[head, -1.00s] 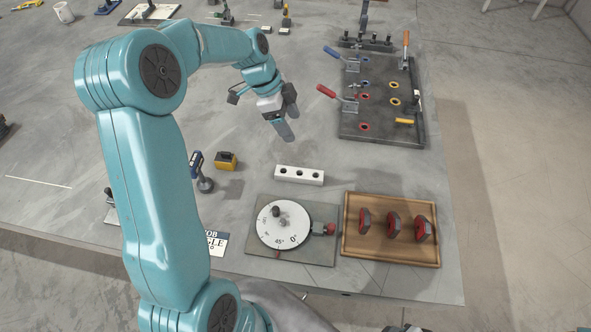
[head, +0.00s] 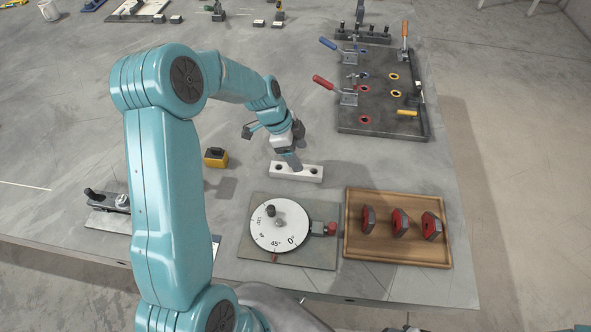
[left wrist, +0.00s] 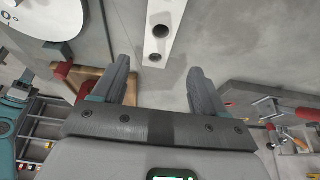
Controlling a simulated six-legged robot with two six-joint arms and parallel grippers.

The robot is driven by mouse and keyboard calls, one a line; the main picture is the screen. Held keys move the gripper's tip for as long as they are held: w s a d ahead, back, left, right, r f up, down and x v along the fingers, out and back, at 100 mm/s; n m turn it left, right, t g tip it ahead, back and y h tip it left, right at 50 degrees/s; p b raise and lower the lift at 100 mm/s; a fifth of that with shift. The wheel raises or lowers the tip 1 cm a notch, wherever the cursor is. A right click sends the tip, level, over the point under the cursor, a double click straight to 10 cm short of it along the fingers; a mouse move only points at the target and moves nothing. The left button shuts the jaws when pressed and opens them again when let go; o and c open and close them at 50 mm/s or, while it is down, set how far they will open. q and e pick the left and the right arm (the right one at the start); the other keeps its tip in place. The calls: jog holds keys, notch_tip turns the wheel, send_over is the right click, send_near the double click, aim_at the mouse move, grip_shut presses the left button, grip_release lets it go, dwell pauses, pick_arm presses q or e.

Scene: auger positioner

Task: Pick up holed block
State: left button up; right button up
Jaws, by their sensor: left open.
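The holed block is a white bar with dark round holes (head: 312,172). It lies on the grey table, behind the round dial in the head view. In the left wrist view the block (left wrist: 166,36) runs from the top edge down to a point ahead of the gap between the open fingers (left wrist: 160,90). Nothing is between the fingers. I cannot tell the exact height of the gripper above the block. My right gripper is not in view.
A white dial (head: 268,236) on a grey plate stands in front of the block. A wooden tray (head: 349,246) with red-and-dark pieces is to its right. A dark clamp plate (head: 380,118) stands behind right, a yellow block (head: 216,158) to the left.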

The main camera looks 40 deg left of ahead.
aim_at(310, 170)
pick_arm(q)
jog(key=x, duration=0.3)
jog(key=shift+w, duration=0.3)
jog(key=shift+s+d+f+p, duration=0.25)
jog(key=shift+d+f+p, duration=0.45)
jog(key=shift+f+p, duration=0.1)
jog(key=shift+x, duration=1.2)
jog(key=shift+w+f, duration=0.25)
jog(key=shift+s, duration=0.15)
jog(key=shift+r, duration=0.1)
jog(key=c, duration=0.4)
grip_shut()
